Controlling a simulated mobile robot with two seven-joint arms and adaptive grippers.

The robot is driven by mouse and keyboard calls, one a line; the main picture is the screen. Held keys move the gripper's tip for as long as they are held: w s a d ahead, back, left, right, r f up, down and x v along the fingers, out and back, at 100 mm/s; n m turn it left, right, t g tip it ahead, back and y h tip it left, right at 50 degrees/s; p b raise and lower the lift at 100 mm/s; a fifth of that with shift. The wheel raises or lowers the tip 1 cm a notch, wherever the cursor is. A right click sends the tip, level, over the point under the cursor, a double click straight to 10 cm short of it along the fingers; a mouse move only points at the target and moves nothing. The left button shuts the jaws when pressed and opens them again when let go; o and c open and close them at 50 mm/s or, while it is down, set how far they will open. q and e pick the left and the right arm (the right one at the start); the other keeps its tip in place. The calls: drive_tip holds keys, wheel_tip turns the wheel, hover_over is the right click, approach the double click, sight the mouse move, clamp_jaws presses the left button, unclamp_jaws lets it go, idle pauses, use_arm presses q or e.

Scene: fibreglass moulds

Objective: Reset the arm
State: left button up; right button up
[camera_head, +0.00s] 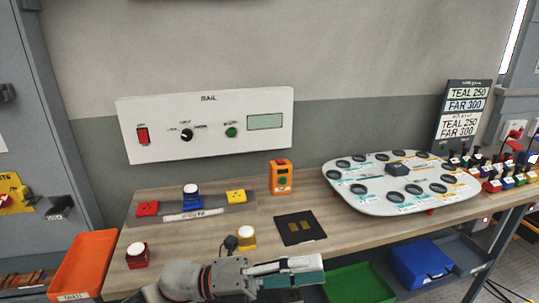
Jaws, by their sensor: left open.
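My left arm comes in low at the bottom of the head view, in front of the bench's front edge. Its gripper (307,271) points to the right and is open, with a white part and a teal part showing at its end. I see nothing held in it. The right gripper is not in the picture. The wooden bench (330,232) lies behind and beyond the left gripper.
A yellow-based button (246,238) and a red-based button (137,256) stand near the arm. A black mat (300,227), an orange box (281,178) and a white round-holed board (384,206) lie farther back. Orange (84,264), green (358,284) and blue (422,263) bins sit at the front.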

use_arm(q)
drive_tip(key=w+a+f+n+t+y, duration=0.45)
drive_tip(key=a+f+n+t, duration=0.35)
drive_tip(key=n, duration=0.5)
drive_tip(key=w+a+f+n+t+y, duration=0.3)
drive_tip(key=a+f+n+t+y, duration=0.45)
drive_tip(key=n, duration=0.55)
drive_tip(key=s+a+f+n+g+y, duration=0.1)
drive_tip(key=s+a+f+n+y, duration=0.1)
drive_tip(key=f, duration=0.6)
drive_tip(key=s+a+f+n+g+y, duration=0.1)
drive_tip(key=s+a+f+n+y, duration=0.1)
drive_tip(key=s+a+f+n, duration=0.3)
drive_tip(key=s+a+f+n+g+y, duration=0.2)
drive_tip(key=s+a+f+n, duration=0.2)
drive_tip(key=s+f, duration=0.5)
wheel_tip(320, 180, down, 3)
drive_tip(key=shift+s+a+r, duration=0.2)
drive_tip(key=shift+s+a, duration=0.15)
drive_tip(key=shift+a, duration=0.85)
drive_tip(key=shift+y, duration=0.3)
